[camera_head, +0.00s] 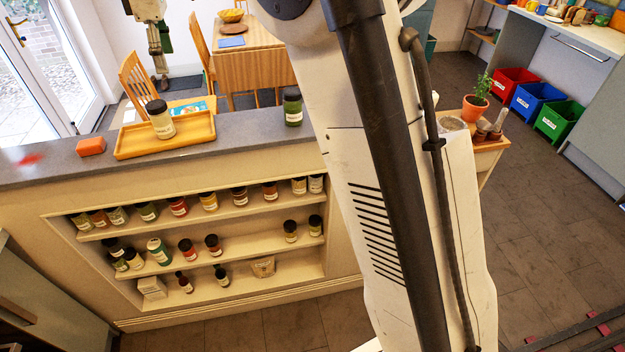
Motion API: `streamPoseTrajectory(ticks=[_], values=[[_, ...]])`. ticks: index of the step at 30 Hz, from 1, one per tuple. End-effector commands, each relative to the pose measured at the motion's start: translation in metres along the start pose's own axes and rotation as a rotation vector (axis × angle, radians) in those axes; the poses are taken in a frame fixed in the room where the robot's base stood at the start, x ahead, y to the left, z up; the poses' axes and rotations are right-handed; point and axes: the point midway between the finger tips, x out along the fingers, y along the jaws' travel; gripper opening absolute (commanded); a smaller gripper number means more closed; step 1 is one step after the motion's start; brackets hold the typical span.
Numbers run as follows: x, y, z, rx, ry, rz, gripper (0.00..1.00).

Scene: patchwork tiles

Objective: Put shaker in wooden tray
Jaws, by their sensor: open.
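A shaker (161,124) with a dark lid, a pale body and a white label stands upright in the wooden tray (190,138). The tray lies on the grey counter top, at the left in the head view. My gripper (161,74) points down at the top left. In the picture it is just above the shaker's lid, apart from it, with nothing held in it. It is open, though its fingers look narrow from this side.
A green jar (292,107) stands right of the tray and an orange-red block (91,146) lies left of it on the counter (245,122). Shelves (225,212) below hold several jars. My arm covers the middle. A dining table (250,68) stands behind.

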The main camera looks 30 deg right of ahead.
Motion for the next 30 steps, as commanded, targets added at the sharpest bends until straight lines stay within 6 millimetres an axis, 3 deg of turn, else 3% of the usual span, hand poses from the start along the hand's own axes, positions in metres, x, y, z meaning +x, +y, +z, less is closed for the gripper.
streamPoseTrajectory(ticks=[6, 15, 23, 30], values=[[-0.028, -0.042, 0.051, 0.201, 0.037, 0.068, 0.62], [-0.042, -0.112, 0.117, 0.476, 0.103, 0.155, 0.62], [-0.033, -0.182, 0.171, 0.712, 0.174, 0.223, 0.62], [-0.006, -0.249, 0.215, 0.927, 0.252, 0.279, 0.62]])
